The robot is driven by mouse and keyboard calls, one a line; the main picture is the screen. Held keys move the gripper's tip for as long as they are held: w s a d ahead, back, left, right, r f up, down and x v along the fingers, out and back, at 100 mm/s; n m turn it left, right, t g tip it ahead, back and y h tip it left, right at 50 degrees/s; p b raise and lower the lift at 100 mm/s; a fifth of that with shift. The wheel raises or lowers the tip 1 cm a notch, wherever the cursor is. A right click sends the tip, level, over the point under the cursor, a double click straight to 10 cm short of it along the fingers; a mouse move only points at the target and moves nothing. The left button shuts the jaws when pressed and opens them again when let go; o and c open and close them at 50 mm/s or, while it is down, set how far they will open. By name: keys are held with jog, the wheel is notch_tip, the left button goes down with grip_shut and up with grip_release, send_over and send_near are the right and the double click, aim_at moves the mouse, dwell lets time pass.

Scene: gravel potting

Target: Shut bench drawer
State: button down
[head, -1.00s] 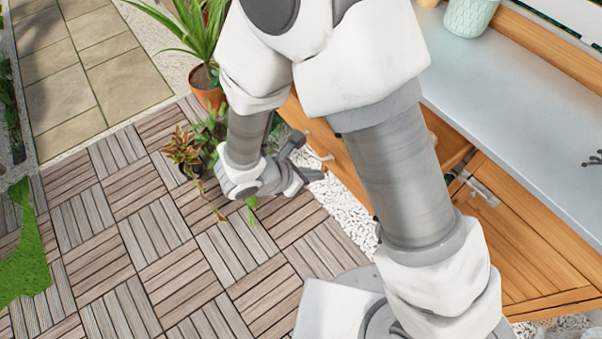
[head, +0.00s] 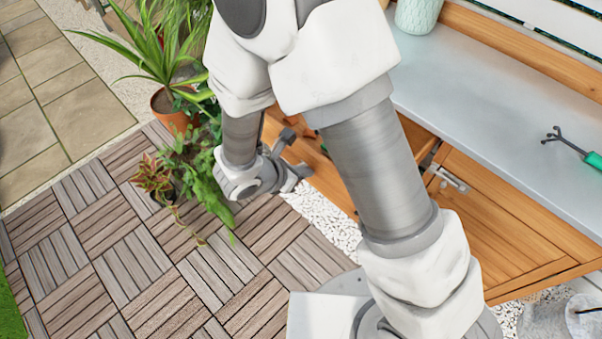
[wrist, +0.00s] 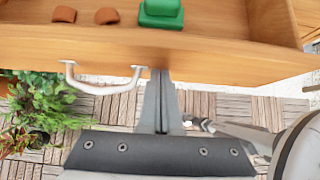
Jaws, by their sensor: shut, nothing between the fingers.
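The bench drawer stands open, and its wooden front (wrist: 220,58) spans the wrist view. A pale bar handle (wrist: 100,86) is on that front, left of my fingers. In the head view the drawer (head: 318,172) shows only partly, as my arm hides much of it. My gripper (wrist: 163,80) is shut and empty, with its fingertips at the drawer front, right of the handle. I cannot tell whether they touch it. In the head view my gripper (head: 302,172) is outside the drawer, at its left. Inside lie two terracotta pieces (wrist: 85,15) and a green object (wrist: 161,13).
The grey benchtop (head: 480,115) holds a pale green pot (head: 421,15) and a green-handled hand fork (head: 580,150). A cupboard door (head: 500,225) is below. Potted plants (head: 172,110) stand left of my gripper. Wooden deck tiles (head: 130,250) are clear in front.

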jog(key=w+d+b, duration=0.1)
jog(key=w+d, duration=0.5)
jog(key=w, duration=0.1)
jog(key=w+d+b, duration=0.1)
jog(key=w+d, duration=0.5)
jog(key=w, duration=0.1)
jog(key=w+d+b, duration=0.1)
jog(key=w+d, duration=0.5)
jog(key=w, duration=0.1)
jog(key=shift+w+d, duration=0.25)
jog(key=shift+d+r, duration=0.1)
jog(key=shift+r, duration=0.05)
